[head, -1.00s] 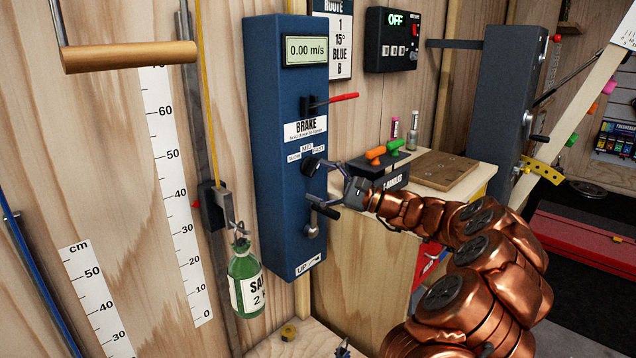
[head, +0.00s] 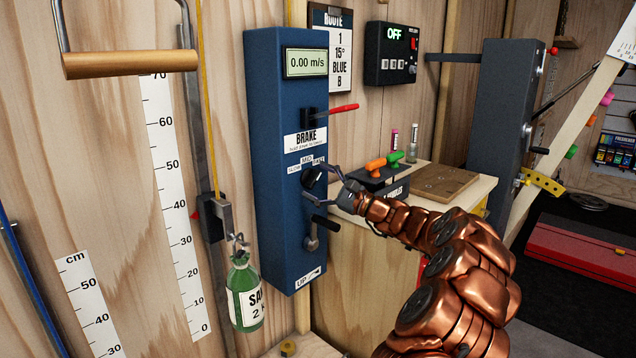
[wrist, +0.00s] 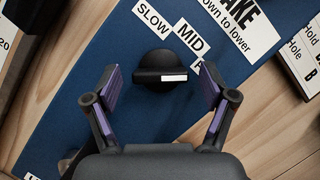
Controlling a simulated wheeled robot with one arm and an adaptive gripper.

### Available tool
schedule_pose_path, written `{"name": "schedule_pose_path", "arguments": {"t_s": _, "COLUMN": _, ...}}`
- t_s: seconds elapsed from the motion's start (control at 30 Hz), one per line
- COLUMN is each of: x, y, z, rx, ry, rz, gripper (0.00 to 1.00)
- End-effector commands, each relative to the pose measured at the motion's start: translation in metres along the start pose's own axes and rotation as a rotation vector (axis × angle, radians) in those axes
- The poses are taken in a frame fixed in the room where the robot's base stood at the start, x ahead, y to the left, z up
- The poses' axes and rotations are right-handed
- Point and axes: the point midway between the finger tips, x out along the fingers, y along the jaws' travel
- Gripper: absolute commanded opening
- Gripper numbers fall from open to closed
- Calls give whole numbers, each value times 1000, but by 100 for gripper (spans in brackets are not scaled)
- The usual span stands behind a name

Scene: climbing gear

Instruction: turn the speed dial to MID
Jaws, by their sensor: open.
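The speed dial (head: 309,176) is a black knob on the front of the blue machine column (head: 276,235), under the BRAKE label. In the wrist view the dial (wrist: 158,64) has a raised bar with a white mark at its right end. The labels SLOW (wrist: 152,17) and MID (wrist: 190,38) lie above it; the FAST label is mostly hidden by the right finger. The white mark points toward FAST. My gripper (head: 319,186) is open at the dial. In the wrist view its fingers (wrist: 160,92) stand apart on either side of the dial; I see no contact.
A red brake lever (head: 340,109) sticks out above the dial, and a crank with a black handle (head: 325,222) sits just below it. A wooden bench (head: 470,185) with holds stands behind my arm.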

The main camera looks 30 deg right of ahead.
Motion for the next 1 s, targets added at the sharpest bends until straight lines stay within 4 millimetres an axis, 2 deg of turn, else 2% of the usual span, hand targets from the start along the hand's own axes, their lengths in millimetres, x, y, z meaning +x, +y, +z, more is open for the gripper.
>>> {"name": "schedule_pose_path", "arguments": {"t_s": 0.23, "x": 1, "y": 0, "z": 0, "rx": 0, "ry": 1, "rz": 0, "gripper": 83}}
{"name": "schedule_pose_path", "arguments": {"t_s": 0.8, "x": 0, "y": 0, "z": 0, "rx": 0, "ry": 1, "rz": -1, "gripper": 25}}
{"name": "schedule_pose_path", "arguments": {"t_s": 1.0, "x": 0, "y": 0, "z": 0, "rx": -11, "ry": 1, "rz": 3, "gripper": 23}}
